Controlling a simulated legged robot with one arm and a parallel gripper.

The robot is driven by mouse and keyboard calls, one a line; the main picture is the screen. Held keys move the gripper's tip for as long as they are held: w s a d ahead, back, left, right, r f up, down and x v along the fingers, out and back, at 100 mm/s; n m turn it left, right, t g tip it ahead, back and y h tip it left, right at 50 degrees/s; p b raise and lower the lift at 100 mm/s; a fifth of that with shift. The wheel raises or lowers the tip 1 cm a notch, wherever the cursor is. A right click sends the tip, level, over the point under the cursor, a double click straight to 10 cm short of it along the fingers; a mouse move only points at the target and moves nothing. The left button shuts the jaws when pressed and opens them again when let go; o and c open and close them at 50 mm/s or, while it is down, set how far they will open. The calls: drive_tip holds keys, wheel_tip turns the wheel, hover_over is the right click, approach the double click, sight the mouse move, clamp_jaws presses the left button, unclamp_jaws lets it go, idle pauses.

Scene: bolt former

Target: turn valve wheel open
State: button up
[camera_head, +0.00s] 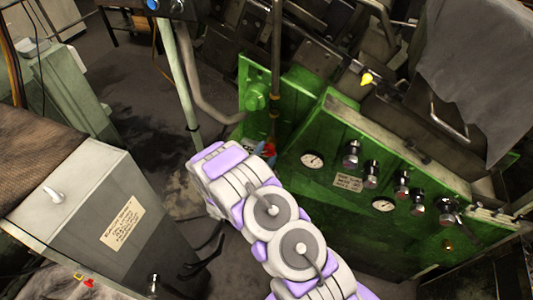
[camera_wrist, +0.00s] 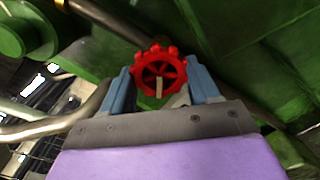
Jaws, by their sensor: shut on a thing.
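The valve wheel (camera_wrist: 160,69) is a small red handwheel with a knobbed rim and spokes, in the upper middle of the wrist view. My gripper (camera_wrist: 162,88) has its two blue-grey fingers on the left and right of the wheel, and it is shut on the wheel. In the head view, a small red part of the wheel (camera_head: 270,149) shows just past the end of my arm, at the green machine's left side. The arm hides most of my gripper (camera_head: 262,149) there.
The green machine (camera_head: 335,190) with gauges and knobs fills the right. A grey cabinet (camera_head: 75,215) with a label stands at lower left. A pale post (camera_head: 182,85) and a curved pipe (camera_head: 205,95) run close to the gripper. Dark floor (camera_head: 135,115) lies open between cabinet and machine.

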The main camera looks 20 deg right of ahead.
drive_tip(key=shift+f, duration=0.2)
drive_tip(key=o, duration=0.7)
drive_tip(key=shift+a, duration=0.1)
drive_tip(key=shift+o, duration=0.4)
drive_tip(key=shift+w+a, duration=0.1)
drive_tip(key=shift+a, duration=0.1)
drive_tip(key=shift+s+a+r, duration=0.1)
drive_tip(key=shift+s, duration=0.15)
drive_tip(key=b+v, duration=0.2)
drive_tip(key=v, duration=1.4)
drive_tip(key=shift+s+a, duration=0.3)
